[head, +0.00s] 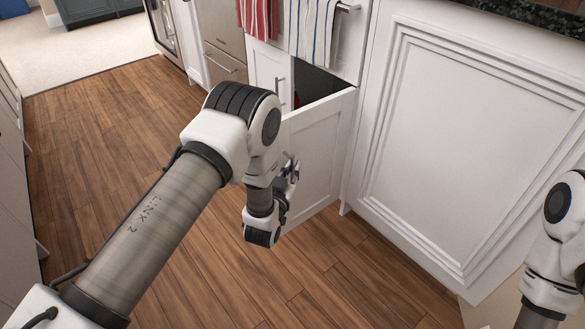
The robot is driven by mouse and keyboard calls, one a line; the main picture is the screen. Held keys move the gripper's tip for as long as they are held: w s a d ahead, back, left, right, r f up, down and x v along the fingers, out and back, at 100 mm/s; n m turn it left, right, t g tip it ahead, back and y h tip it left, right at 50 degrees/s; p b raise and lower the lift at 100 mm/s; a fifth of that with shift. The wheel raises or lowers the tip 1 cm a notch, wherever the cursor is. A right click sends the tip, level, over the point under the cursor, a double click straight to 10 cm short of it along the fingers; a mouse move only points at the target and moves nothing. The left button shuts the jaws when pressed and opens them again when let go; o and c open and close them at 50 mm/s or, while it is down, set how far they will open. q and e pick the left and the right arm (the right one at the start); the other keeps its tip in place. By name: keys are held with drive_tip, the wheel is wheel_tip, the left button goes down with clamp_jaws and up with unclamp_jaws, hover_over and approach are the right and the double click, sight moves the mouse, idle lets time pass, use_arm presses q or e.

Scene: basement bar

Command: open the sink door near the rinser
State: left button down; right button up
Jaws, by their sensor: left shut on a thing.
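The white sink door (322,148) stands partly open below the towel bar, swung out from the cabinet front. A dark gap shows above its top edge, into the cabinet. My left gripper (291,170) is at the door's left edge, shut on the door's handle, which is mostly hidden behind the gripper and wrist. My right arm shows at the right edge, and its gripper is out of the frame. The rinser is not in view.
A closed white door (265,72) with a bar handle is left of the opening. A striped towel (312,32) and a red towel (260,18) hang above. A white panelled cabinet side (470,130) stands close on the right. The wooden floor (110,140) is clear at left.

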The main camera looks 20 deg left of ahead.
use_arm(q)
drive_tip(key=c, duration=1.2)
unclamp_jaws()
drive_tip(key=s, duration=1.2)
